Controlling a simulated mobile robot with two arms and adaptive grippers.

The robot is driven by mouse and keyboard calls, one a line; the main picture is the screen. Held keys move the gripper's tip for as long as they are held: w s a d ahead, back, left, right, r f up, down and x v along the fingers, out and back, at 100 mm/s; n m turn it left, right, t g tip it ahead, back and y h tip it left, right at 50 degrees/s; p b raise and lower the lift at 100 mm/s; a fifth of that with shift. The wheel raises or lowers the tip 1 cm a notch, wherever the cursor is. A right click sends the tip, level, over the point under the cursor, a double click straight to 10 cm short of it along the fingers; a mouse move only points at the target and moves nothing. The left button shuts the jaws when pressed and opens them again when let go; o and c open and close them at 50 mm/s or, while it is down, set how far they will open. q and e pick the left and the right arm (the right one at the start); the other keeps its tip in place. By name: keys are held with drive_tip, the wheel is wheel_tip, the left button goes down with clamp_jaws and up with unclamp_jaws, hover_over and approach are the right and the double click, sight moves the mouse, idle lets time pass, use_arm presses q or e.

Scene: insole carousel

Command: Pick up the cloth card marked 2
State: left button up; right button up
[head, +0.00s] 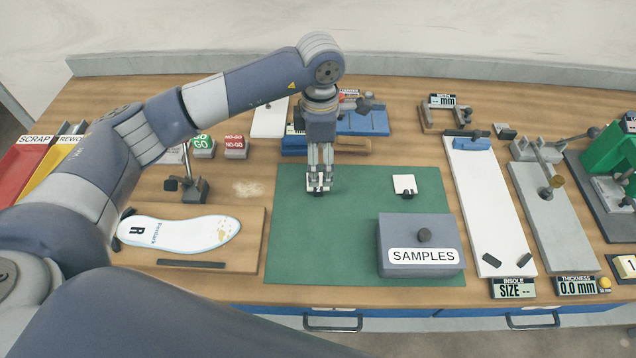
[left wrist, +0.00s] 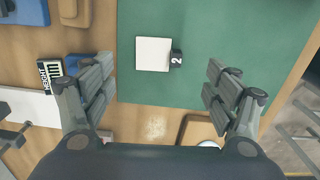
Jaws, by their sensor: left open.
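The cloth card marked 2 (left wrist: 153,54) is a white square with a black tab (left wrist: 176,58) bearing a white 2. It lies on the green mat (left wrist: 230,30). My left gripper (left wrist: 160,68) is open, with the card between and ahead of its fingers in the left wrist view. In the head view my left gripper (head: 319,183) points down over the left part of the mat and covers most of a card there. Another white card with a black tab (head: 404,185) lies to its right on the mat. My right gripper is out of view.
A grey SAMPLES box (head: 421,243) with a knob stands at the mat's front right. A white insole (head: 178,232) lies on a wooden board at left. A small clamp stand (head: 188,184) is left of the mat. The mat's front left is clear.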

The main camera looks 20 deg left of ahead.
use_arm(q)
drive_tip(key=shift+f, duration=0.75)
drive_tip(key=shift+f+p, duration=0.35)
drive_tip(key=shift+p, duration=0.1)
wheel_tip(320, 180, down, 4)
drive_tip(key=shift+r+p, duration=0.2)
drive_tip(key=shift+p, duration=0.6)
drive_tip(key=shift+w+f, duration=0.1)
drive_tip(key=shift+f, duration=0.4)
clamp_jaws()
